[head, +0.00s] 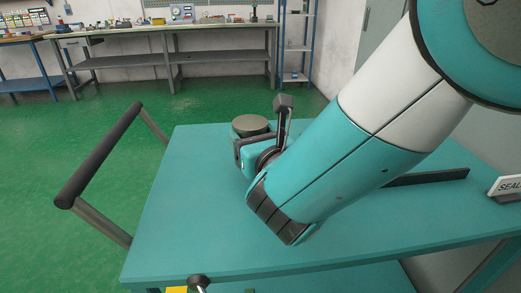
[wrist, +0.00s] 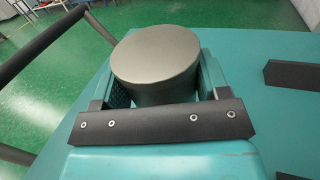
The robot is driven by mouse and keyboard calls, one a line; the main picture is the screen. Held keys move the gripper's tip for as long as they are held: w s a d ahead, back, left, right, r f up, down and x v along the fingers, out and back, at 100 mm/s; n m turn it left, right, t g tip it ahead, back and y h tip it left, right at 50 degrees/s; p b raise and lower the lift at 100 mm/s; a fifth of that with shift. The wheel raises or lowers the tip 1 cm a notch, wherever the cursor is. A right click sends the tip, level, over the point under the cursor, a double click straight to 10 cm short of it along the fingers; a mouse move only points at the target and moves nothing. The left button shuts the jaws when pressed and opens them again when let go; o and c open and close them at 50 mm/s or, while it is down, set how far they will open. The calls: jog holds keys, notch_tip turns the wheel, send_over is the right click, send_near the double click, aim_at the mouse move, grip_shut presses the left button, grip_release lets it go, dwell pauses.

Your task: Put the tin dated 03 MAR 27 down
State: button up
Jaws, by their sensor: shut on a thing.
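A round, dull grey-metal tin (wrist: 156,57) stands between the two fingers of my gripper (wrist: 155,88) in the wrist view, with its flat lid up. In the head view the tin (head: 250,124) shows at the far left part of the teal cart top, partly hidden behind my gripper (head: 245,148). The gripper is shut on the tin from both sides. No date can be read on the tin in either view. I cannot tell whether its base touches the cart top.
The teal cart top (head: 190,215) is mostly clear. A dark bar (head: 428,178) lies toward its right side, near a sign (head: 507,185) reading "SEAL". A push handle (head: 100,155) sticks out at the left. Workbenches (head: 170,55) stand at the back.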

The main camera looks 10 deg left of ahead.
jog(key=shift+f+b, duration=0.95)
jog(key=shift+f, duration=0.95)
jog(key=shift+f, duration=0.15)
jog(key=o, duration=1.1)
jog(key=shift+r, duration=0.25)
jog(key=b+v, duration=0.2)
jog(key=v, duration=0.1)
jog(key=b+v, duration=0.2)
jog(key=v, duration=0.2)
jog(key=b+v, duration=0.2)
jog(key=v, duration=0.2)
jog(key=shift+s+f, duration=0.3)
jog(key=shift+s+d+r, duration=0.15)
jog(key=shift+s+d, duration=0.05)
jog(key=shift+d, duration=0.05)
